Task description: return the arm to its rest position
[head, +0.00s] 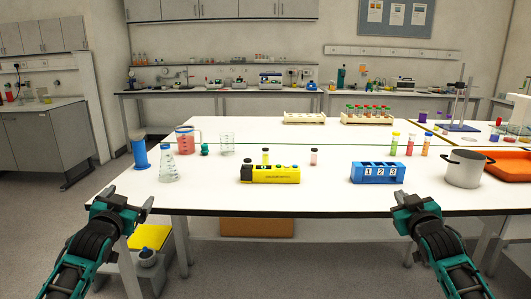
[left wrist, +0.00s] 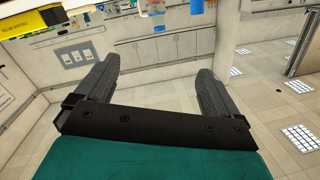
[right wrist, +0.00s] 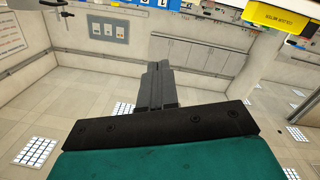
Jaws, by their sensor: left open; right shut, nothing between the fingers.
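My left gripper (head: 125,202) is at the front left in the head view, before the table's front edge. In the left wrist view its two fingers (left wrist: 157,88) stand wide apart with nothing between them. My right gripper (head: 417,204) is at the front right in the head view, also before the table edge. In the right wrist view its fingers (right wrist: 158,85) are together with nothing between them. Both grippers are apart from the objects on the table.
The white table (head: 230,196) carries a yellow colorimeter (head: 270,174), a blue numbered rack (head: 377,172), a metal pot (head: 466,168), a flask (head: 168,166), a pink-filled jug (head: 187,140) and several vials. An orange tray (head: 510,166) lies at the right. The table's front strip is mostly clear.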

